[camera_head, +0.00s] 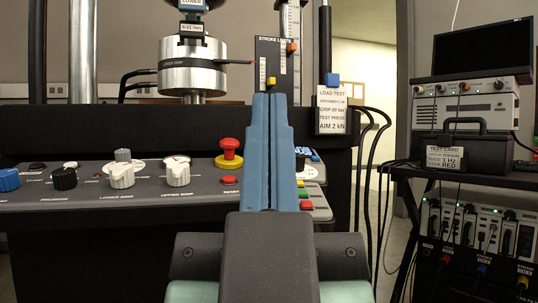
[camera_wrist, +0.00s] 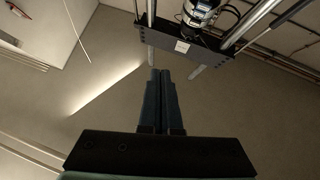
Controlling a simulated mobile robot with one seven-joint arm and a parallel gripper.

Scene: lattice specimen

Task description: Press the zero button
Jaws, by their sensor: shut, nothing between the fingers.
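My gripper (camera_head: 270,96) is shut and empty, its two blue fingers pressed together and pointing up in front of the control panel (camera_head: 110,196). The wrist view shows the same shut fingers (camera_wrist: 160,74). No label reading zero is legible. A small red button (camera_head: 229,180) marked RESET lies left of the fingers. Right of them are a yellow button (camera_head: 301,183), a green button (camera_head: 303,194) and a red button (camera_head: 307,205), their labels unreadable. My gripper and arm hide part of the panel between these.
A red emergency knob (camera_head: 231,147) stands up on the panel left of the fingers. White rotary knobs (camera_head: 178,173) and a blue knob (camera_head: 8,180) lie further left. The testing machine's metal grip (camera_head: 192,68) hangs behind. A rack with instruments (camera_head: 470,105) stands right.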

